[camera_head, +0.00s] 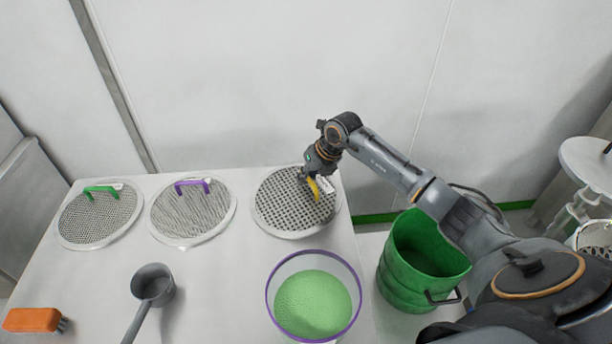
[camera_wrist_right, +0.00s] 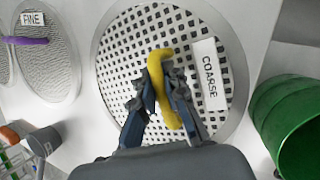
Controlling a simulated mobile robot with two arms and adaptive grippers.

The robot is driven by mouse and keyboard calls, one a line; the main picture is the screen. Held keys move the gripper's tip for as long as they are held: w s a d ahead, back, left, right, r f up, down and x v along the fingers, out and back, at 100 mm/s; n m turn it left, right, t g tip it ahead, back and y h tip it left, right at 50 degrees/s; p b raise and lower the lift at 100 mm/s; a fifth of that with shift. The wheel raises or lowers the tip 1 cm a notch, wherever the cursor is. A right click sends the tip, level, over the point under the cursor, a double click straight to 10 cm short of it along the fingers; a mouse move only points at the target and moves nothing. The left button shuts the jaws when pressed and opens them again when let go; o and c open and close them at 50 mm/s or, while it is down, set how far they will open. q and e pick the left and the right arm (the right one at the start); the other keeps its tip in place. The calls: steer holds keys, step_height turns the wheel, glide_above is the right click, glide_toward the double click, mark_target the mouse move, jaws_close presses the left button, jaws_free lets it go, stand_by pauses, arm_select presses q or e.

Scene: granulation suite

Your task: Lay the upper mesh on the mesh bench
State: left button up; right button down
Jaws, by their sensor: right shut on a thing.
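A round mesh disc labelled COARSE (camera_head: 285,212) is at the right end of the white bench (camera_head: 215,275), with a yellow handle (camera_head: 315,190) on top. My right gripper (camera_head: 311,177) comes down from above and is shut on this yellow handle. In the right wrist view the fingers (camera_wrist_right: 162,92) close around the handle (camera_wrist_right: 160,60), beside the COARSE label (camera_wrist_right: 208,77). The disc looks flat, at or just above the bench; I cannot tell if it touches. My left gripper is not in view.
Two other mesh discs lie to the left, one with a purple handle (camera_head: 192,184) labelled FINE and one with a green handle (camera_head: 101,190). A purple-rimmed bowl of green granules (camera_head: 314,300), a grey scoop (camera_head: 152,284) and an orange brush (camera_head: 32,320) are nearer. A green bin (camera_head: 420,265) stands right.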

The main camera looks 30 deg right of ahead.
steer(key=shift+w+a, duration=0.1)
steer(key=shift+a, duration=0.3)
stand_by(0.4)
steer(key=shift+f+b, duration=0.75)
steer(key=shift+f, duration=0.2)
stand_by(0.4)
steer(key=c, duration=1.3)
jaws_free()
steer(key=shift+r, duration=0.1)
steer(key=v, duration=1.2)
steer(key=shift+d, duration=0.1)
